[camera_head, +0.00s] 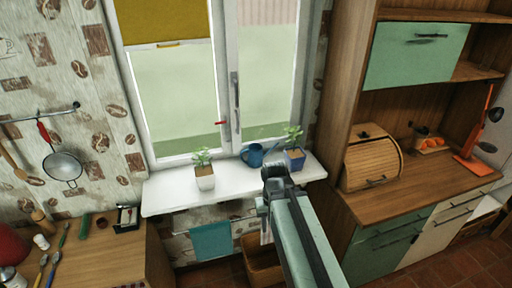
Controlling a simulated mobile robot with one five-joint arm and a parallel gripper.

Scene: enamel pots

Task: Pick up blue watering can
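A blue watering can (252,155) stands upright on the white windowsill (164,196), near the window frame. My gripper (273,168) is in front of the sill, just right of and below the can in the picture. I see it from behind, so its fingers are mostly hidden and I cannot tell whether they are open. No contact with the can is visible.
A plant in a blue pot (295,158) stands right of the can, close to my gripper. A plant in a white pot (204,176) stands to the left. A wooden cabinet (390,205) with a bread box (370,160) is on the right. Bare sill lies between the white pot and the can.

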